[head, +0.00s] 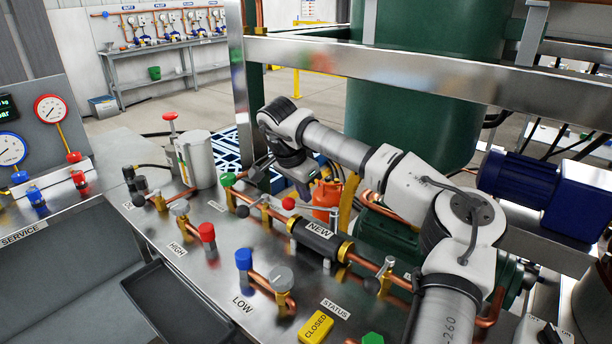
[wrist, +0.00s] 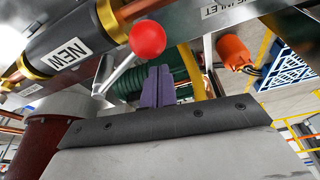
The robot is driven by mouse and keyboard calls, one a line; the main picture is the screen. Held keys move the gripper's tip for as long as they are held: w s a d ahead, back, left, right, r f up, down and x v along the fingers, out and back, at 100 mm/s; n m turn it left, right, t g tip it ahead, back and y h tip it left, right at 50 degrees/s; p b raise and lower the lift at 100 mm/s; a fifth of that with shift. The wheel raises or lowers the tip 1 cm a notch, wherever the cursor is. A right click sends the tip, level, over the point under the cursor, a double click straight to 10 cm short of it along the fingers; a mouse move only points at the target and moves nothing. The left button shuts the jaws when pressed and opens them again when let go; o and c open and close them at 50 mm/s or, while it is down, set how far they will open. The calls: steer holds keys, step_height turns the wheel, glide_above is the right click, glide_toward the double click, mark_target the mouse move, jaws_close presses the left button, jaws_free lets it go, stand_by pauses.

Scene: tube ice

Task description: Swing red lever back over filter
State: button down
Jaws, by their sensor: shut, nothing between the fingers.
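The red ball (head: 288,203) of the lever is next to the far side of the black filter, which is labelled NEW (head: 318,235). The lever's metal rod runs from the ball to the right. In the wrist view, the red ball (wrist: 147,39) shows just beyond my fingertips, with its pale rod (wrist: 118,74) slanting down-left and the filter (wrist: 75,35) at upper left. My gripper (head: 304,193) is above the panel's far edge, close to the ball. In the wrist view its purple fingers (wrist: 158,83) are together and empty; contact with the lever cannot be told.
Copper pipes with brass fittings and a green-capped valve (head: 228,179) flank the filter. A grey canister (head: 196,158) stands at left. An orange cylinder (head: 326,194) is behind the filter. A metal frame bar (head: 400,68) crosses above my arm.

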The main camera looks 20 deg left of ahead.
mark_target(293, 202)
steer(key=shift+s+a+r, duration=0.15)
steer(key=shift+s+a, duration=0.1)
steer(key=shift+s, duration=0.25)
steer(key=shift+s+a+r, duration=0.1)
steer(key=shift+s+a, duration=0.15)
steer(key=shift+s, duration=0.25)
steer(key=s+n+y, duration=0.1)
steer(key=s+n, duration=0.1)
steer(key=n, duration=0.1)
steer(key=shift+s, duration=0.25)
steer(key=shift+w, duration=0.1)
